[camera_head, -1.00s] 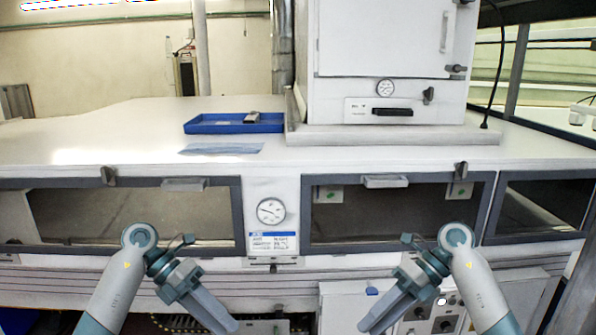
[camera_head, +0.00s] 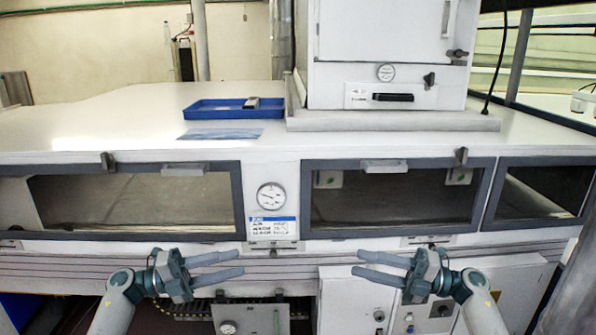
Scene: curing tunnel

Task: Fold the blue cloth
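The blue cloth (camera_head: 221,134) lies flat on the white worktop, in front of the blue tray. My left gripper (camera_head: 242,263) is in front of the cabinet below the worktop, pointing right, with its two fingers apart and nothing between them. My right gripper (camera_head: 354,263) is at a similar height, pointing left, also open and empty. Both grippers are below and apart from the cloth. The cloth is fully in view.
A blue tray (camera_head: 234,111) with a small grey object (camera_head: 251,102) stands behind the cloth. A white oven (camera_head: 390,60) stands on a slab at the back right. The white worktop (camera_head: 90,125) is clear on the left. Handles and knobs stick out along the cabinet front.

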